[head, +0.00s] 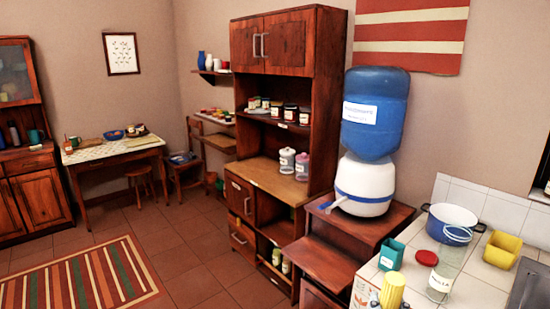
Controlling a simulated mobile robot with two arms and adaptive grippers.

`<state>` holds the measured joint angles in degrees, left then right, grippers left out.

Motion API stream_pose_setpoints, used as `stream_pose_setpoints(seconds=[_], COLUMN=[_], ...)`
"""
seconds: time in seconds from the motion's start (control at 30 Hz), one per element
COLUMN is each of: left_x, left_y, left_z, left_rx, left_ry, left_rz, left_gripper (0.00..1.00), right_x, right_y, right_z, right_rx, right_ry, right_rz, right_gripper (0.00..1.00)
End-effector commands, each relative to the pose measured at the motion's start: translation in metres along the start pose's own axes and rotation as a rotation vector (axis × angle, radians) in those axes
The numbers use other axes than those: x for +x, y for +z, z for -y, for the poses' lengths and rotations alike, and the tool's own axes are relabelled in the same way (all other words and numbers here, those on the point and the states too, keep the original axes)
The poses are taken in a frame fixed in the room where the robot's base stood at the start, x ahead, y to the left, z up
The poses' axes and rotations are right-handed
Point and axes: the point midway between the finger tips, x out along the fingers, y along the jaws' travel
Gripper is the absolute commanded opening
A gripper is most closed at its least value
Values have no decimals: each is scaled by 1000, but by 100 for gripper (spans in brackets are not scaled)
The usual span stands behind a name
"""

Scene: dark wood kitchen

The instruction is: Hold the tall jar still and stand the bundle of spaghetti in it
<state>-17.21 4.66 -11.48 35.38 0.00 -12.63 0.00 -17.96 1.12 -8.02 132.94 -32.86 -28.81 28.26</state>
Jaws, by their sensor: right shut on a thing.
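The tall clear jar (441,279) stands on the tiled counter at the lower right, with a white label low on its side. The yellow, ribbed bundle of spaghetti (391,290) shows at the bottom edge, left of the jar and apart from it. My right gripper (390,304) shows only as small dark parts at the bottom edge, shut around the lower part of the bundle. The rest of it is cut off by the frame. My left gripper is not in view.
On the counter, a green box (391,254) and a red lid (427,257) lie near the jar. Behind it are a blue and white pot (450,218) and a yellow container (502,249). A water dispenser (366,185) stands left of the counter.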

Motion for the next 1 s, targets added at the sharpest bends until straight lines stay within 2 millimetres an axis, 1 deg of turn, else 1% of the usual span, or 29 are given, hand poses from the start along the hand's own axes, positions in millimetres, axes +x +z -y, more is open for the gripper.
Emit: stream_pose_setpoints(seconds=[0.03, 0.1, 0.23, 0.4, 0.67, 0.77, 0.87, 1.0], left_x=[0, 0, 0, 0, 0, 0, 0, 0], left_y=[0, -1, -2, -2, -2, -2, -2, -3], left_z=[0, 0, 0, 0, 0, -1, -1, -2], left_rx=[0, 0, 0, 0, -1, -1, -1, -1], left_ry=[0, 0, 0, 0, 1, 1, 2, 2], left_rz=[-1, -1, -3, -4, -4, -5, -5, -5], left_gripper=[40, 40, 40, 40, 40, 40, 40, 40], right_x=[-12, -25, -42, -49, -49, -55, -71, -98], right_y=[5, 8, 10, 11, 11, 16, 25, 36], right_z=[6, 12, 21, 25, 25, 24, 24, 21], right_rx=[-3, -1, -2, -2, -2, 1, 5, 7], right_ry=[-30, -65, -107, -127, -127, -129, -135, -136], right_rz=[3, 2, -1, -3, -3, 4, 10, 10], right_gripper=[0, 0, 0, 0, 0, 0, 0, 0])
